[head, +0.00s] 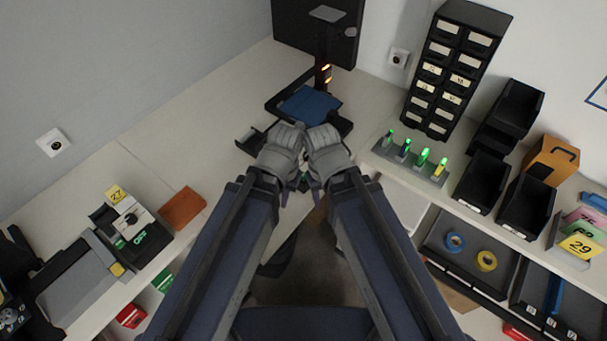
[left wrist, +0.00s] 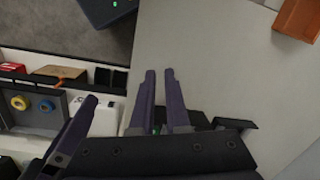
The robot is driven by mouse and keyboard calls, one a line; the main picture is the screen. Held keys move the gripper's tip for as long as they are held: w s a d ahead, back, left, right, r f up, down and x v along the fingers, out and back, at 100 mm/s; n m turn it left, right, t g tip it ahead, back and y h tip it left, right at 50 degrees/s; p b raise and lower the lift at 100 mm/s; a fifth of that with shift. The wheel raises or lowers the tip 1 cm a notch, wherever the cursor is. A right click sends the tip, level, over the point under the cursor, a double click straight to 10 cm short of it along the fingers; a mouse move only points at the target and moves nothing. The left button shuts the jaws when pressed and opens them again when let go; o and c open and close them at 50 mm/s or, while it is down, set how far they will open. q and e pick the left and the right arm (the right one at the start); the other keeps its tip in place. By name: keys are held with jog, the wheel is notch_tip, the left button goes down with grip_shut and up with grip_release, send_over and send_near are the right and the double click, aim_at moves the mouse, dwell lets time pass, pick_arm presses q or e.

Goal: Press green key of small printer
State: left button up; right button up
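My left gripper (head: 286,192) is in the middle of the head view, well to the right of the printer. In the left wrist view its two purple fingers (left wrist: 160,78) stand a narrow gap apart with nothing between them. My right gripper (head: 316,192) is close beside it, largely hidden by its wrist. The printer is not seen in the left wrist view.
An orange-brown block (head: 182,208) lies right of the printer. A grey-topped machine (head: 75,287) stands to its left. A dark stand with a blue plate (head: 308,104) is in the back corner. Green-lit posts (head: 423,158) and black bins (head: 483,183) are at right. Counter behind the block is clear.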

pick_arm(q)
grip_shut()
dwell(0.3)
dwell(0.8)
